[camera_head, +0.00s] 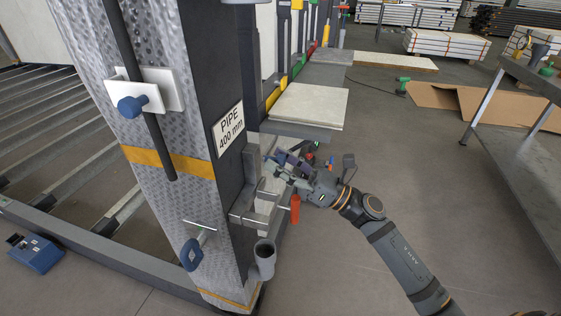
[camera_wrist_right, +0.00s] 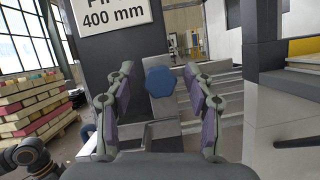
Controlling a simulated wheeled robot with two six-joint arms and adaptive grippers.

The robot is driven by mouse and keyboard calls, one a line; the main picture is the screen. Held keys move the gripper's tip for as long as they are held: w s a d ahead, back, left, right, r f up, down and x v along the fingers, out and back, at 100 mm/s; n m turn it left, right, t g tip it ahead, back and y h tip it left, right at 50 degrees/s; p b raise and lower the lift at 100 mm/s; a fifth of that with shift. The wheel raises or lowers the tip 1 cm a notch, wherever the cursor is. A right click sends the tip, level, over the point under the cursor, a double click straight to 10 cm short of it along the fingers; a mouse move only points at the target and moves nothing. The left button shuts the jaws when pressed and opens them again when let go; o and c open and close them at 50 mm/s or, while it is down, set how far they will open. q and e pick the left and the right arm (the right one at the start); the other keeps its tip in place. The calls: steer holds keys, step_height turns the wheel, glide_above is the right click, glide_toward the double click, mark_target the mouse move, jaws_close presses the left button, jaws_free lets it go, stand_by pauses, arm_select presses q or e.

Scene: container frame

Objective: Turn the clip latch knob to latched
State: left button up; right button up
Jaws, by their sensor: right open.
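A blue faceted knob (camera_wrist_right: 160,82) sits in front of a grey metal plate in the right wrist view. It shows between the two fingers of my right gripper (camera_wrist_right: 160,105), towards their far ends. The fingers are open, with a gap on both sides of the knob; whether the knob lies within their reach I cannot tell. In the head view my right gripper (camera_head: 283,170) is beside the metal bracket (camera_head: 256,205) on the dark post face, below the "PIPE 400 mm" sign (camera_head: 229,129). There the fingers hide the knob. My left gripper is not in view.
The patterned post also carries a blue knob on a white plate (camera_head: 132,105) and a blue oval handle (camera_head: 190,253). A grey cup-like tube (camera_head: 264,258) and a red-orange handle (camera_head: 295,208) are below my right gripper.

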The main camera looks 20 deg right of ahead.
steer(key=shift+w+a, duration=0.1)
jaws_close()
stand_by(0.4)
